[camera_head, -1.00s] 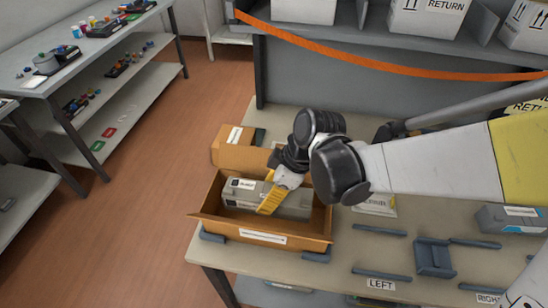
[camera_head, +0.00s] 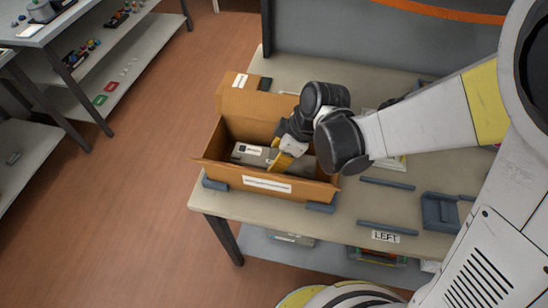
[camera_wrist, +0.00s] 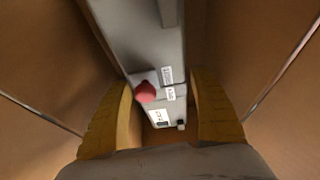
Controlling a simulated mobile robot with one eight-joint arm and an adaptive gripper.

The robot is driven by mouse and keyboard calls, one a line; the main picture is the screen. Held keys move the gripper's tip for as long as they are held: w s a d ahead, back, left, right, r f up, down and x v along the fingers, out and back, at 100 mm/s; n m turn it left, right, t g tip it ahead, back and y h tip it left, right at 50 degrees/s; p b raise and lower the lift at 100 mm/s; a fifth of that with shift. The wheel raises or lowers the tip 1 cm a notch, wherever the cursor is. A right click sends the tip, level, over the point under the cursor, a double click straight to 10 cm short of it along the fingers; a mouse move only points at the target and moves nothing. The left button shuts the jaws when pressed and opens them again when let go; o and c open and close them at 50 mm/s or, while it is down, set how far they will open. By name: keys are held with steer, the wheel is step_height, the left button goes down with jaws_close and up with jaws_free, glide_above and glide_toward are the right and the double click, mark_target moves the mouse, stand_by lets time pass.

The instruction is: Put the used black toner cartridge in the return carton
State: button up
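The used toner cartridge (camera_head: 250,153) is a long grey body with a white label, lying inside the open brown return carton (camera_head: 212,146). It sits below the carton's rim; I cannot tell whether it touches the floor. My gripper (camera_head: 284,160) reaches down into the carton, its yellow fingers on either side of the cartridge. In the wrist view, my gripper (camera_wrist: 161,88) straddles the grey cartridge (camera_wrist: 155,45), which has a red knob and small labels. The fingertips are close against its sides and appear shut on it. Carton walls (camera_wrist: 250,50) rise on both sides.
Blue-grey stops (camera_head: 216,184) flank the carton on the table (camera_head: 300,70). A "LEFT" label (camera_head: 385,237), low rails (camera_head: 388,184) and a blue-grey holder (camera_head: 440,211) lie to the right. An orange strap (camera_head: 450,12) crosses the back. Shelves stand at the left.

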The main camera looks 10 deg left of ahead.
steer(key=shift+r, duration=0.15)
steer(key=shift+d+r+p, duration=0.1)
steer(key=shift+r+p, duration=0.2)
steer(key=shift+r, duration=0.05)
steer(key=p+v, duration=0.5)
steer(key=v, duration=0.6)
steer(key=s+d+r+m+t+h, duration=0.2)
steer(key=d+r+m, duration=0.3)
steer(key=d+m, duration=0.3)
steer(key=s+d+r+m+t+h, duration=0.2)
steer(key=s+d+r+m+t, duration=0.1)
steer(key=d+m, duration=0.6)
steer(key=d+r+t, duration=0.1)
steer(key=d+r, duration=0.1)
steer(key=d, duration=0.2)
steer(key=shift+t, duration=0.4)
steer(key=shift+d+r, duration=0.1)
steer(key=shift+d, duration=0.1)
